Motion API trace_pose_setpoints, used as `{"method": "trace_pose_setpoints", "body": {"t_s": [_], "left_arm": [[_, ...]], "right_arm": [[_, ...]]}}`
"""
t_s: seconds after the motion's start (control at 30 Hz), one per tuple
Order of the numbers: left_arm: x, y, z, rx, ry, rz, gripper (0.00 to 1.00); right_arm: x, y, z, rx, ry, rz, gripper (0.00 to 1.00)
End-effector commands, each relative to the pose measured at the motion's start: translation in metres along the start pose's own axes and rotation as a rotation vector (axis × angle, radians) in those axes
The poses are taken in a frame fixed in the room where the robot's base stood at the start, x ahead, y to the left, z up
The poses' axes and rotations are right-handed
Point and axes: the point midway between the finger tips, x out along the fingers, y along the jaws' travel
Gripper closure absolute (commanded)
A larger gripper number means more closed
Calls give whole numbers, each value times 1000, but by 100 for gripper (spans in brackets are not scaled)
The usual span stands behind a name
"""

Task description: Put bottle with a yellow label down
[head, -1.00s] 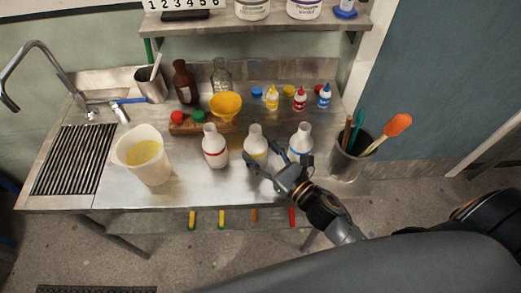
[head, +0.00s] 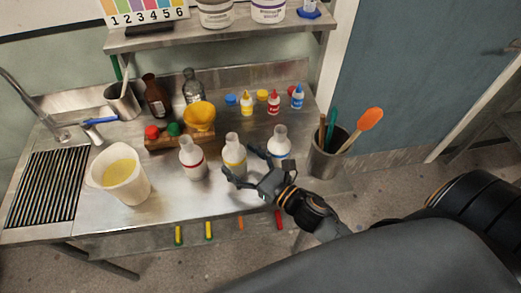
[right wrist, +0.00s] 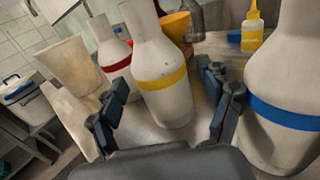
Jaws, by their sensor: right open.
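The bottle with a yellow label (head: 234,158) is white and stands upright on the steel table, between a red-banded bottle (head: 192,160) and a blue-banded bottle (head: 279,143). My right gripper (head: 240,168) is open at its front side. In the right wrist view the yellow-banded bottle (right wrist: 160,84) stands between the spread fingers of the gripper (right wrist: 165,110), with gaps visible on both sides. The blue-banded bottle (right wrist: 283,110) is close beside the right finger. My left gripper is not in view.
A pitcher of yellow liquid (head: 119,180) stands at the left. A steel utensil pot (head: 327,158) stands at the right. Behind are a yellow bowl (head: 199,116), brown bottle (head: 155,97) and small dropper bottles. Bare table lies in front of the bottles.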

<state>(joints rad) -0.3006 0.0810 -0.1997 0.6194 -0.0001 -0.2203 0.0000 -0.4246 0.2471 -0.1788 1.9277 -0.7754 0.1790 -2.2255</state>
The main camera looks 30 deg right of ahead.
Motion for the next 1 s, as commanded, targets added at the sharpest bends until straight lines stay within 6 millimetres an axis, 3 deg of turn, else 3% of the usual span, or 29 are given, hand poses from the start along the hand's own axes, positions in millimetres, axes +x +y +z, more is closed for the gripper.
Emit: {"method": "trace_pose_setpoints", "body": {"t_s": [0.5,0.7,1.0], "left_arm": [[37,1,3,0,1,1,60],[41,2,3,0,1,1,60],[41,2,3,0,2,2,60]], "right_arm": [[-93,0,-4,0,3,-1,21],[-110,0,-2,0,1,-1,21],[-112,0,-1,-1,0,0,21]]}}
